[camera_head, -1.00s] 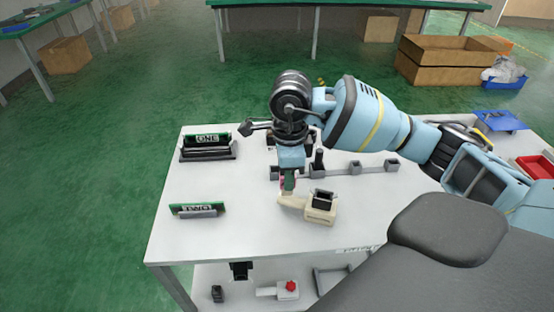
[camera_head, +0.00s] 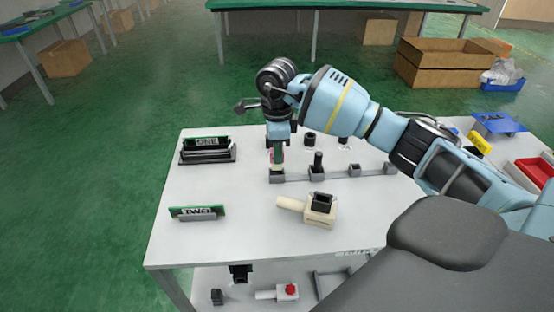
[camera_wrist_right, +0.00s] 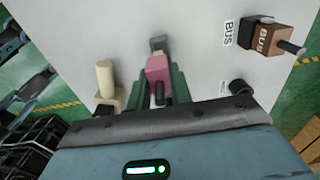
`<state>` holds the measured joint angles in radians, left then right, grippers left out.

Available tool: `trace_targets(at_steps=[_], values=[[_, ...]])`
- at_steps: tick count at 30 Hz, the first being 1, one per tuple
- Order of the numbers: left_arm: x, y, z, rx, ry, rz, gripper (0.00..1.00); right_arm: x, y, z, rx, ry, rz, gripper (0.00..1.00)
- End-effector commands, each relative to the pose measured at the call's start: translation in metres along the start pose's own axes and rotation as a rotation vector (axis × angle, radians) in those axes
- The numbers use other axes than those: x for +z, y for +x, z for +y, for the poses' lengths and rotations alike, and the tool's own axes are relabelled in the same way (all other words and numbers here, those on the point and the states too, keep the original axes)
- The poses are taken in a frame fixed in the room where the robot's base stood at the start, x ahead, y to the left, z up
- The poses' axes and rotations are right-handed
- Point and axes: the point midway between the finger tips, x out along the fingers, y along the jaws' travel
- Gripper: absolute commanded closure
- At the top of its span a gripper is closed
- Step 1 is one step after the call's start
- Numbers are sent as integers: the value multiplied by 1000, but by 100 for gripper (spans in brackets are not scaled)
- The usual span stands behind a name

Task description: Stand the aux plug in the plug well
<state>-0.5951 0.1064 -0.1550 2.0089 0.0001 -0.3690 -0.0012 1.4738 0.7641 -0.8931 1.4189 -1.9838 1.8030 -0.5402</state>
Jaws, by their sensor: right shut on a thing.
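My right gripper (camera_head: 277,158) is shut on a small pink block (camera_wrist_right: 157,72), which I take to be the aux plug. Its green fingers flank the block in the right wrist view. In the head view the gripper points down at the grey cup (camera_head: 277,177) at the left end of a grey bar. This cup may be the plug well. The pink block is directly over or at the cup; I cannot tell whether it is inside. A dark post (camera_head: 318,159) stands upright in the neighbouring cup. My left gripper is not in view.
A cream fixture with a black socket (camera_head: 320,209) sits in front. Holders ONE (camera_head: 208,148) and TWO (camera_head: 197,212) stand left. In the right wrist view a brown BUS block (camera_wrist_right: 272,38) is at the right. The table (camera_head: 240,235) is clear front left.

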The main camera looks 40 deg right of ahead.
Motion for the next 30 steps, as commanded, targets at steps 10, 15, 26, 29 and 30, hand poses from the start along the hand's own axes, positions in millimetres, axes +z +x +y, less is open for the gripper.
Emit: trace_targets(at_steps=[10,15,26,29,30], values=[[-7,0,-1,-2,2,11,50,0,35,-2,0,-1,-1,100],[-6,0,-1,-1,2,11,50,0,35,-2,-1,0,-1,100],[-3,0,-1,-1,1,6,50,0,39,-2,-1,0,0,58],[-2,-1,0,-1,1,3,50,0,39,-2,-1,0,0,57],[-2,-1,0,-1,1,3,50,0,39,-2,-1,1,0,57]])
